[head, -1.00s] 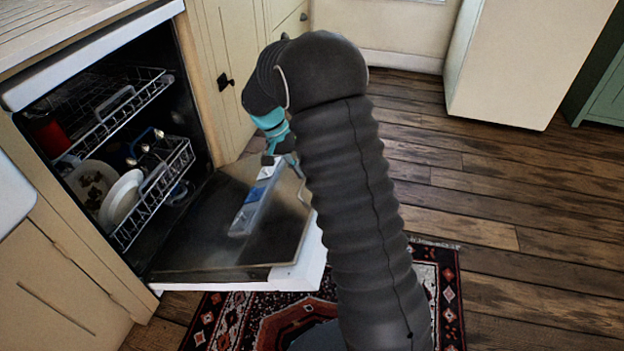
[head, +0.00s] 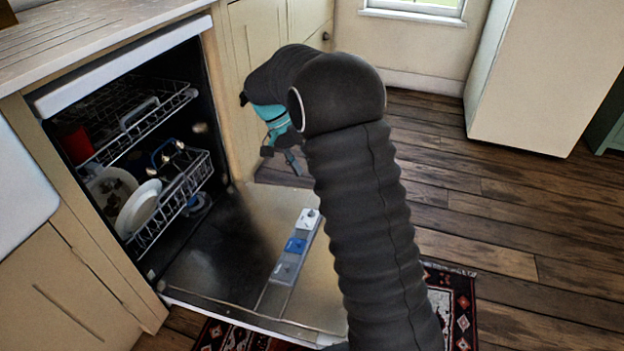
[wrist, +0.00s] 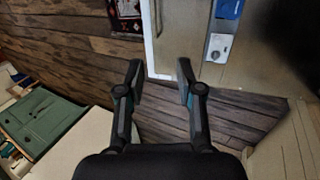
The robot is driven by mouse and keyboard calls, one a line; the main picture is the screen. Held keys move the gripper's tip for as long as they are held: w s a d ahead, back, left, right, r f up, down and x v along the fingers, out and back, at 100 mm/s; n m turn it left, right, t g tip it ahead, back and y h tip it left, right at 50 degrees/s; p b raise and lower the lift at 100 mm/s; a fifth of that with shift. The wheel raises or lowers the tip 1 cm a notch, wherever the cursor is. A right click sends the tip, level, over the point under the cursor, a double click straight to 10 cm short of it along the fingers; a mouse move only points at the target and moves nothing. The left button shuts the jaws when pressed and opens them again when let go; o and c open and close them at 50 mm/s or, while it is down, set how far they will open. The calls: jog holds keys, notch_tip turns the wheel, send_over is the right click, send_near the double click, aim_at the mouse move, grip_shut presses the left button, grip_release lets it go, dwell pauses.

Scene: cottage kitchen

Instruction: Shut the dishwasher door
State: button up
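The dishwasher door (head: 225,275) hangs open, folded down low in front of the machine, with its inner face up and a strip of detergent compartments (head: 296,245) on it. The dishwasher cavity (head: 130,165) is open to view. My gripper (head: 285,160) is above and beyond the door's far side edge in the head view, partly hidden by my arm. In the wrist view my gripper (wrist: 160,80) has its two fingers apart with nothing between them.
The upper rack (head: 135,115) and lower rack (head: 175,200) hold plates and other dishes inside the cavity. Cabinets (head: 265,65) stand beside the dishwasher. A patterned rug (head: 455,310) lies under the door's front. Wooden floor (head: 470,220) to the right is clear.

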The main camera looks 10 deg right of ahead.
jog(key=shift+v, duration=2.3)
jog(key=shift+o, duration=0.2)
